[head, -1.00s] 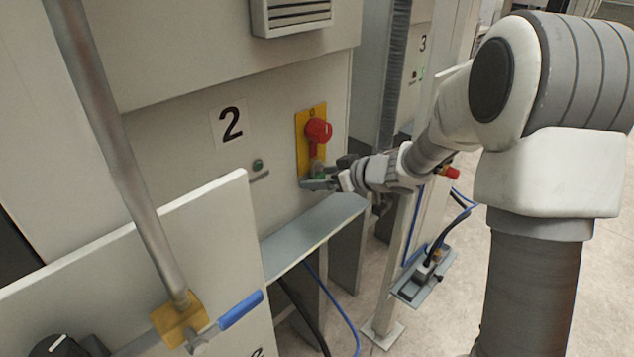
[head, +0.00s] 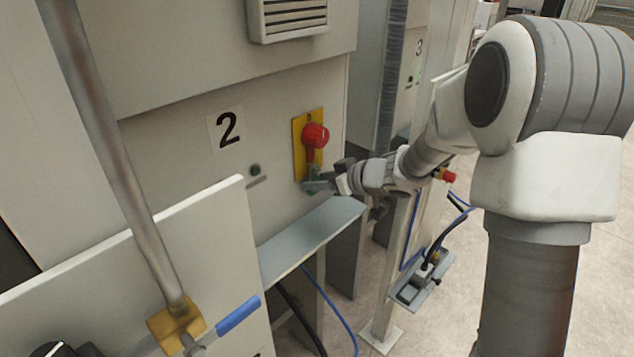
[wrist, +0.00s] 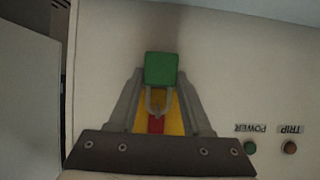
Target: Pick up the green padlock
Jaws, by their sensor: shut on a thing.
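The green padlock (wrist: 161,69) shows in the wrist view with its grey shackle (wrist: 156,102) toward the yellow plate (wrist: 176,112). My gripper (wrist: 161,80) is shut on the padlock, with one finger on each side. In the head view my gripper (head: 320,180) is just below the red rotary handle (head: 315,136) on the yellow plate (head: 299,140) of cabinet 2. There the padlock is mostly hidden by the fingers. I cannot tell whether the shackle still passes through the handle.
A grey ledge (head: 308,240) juts out below my gripper. A white panel (head: 215,225) and a metal pole (head: 110,150) stand at the left. A post (head: 399,255) with cables stands at the right. POWER (wrist: 250,147) and TRIP (wrist: 290,147) lamps lie beside the plate.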

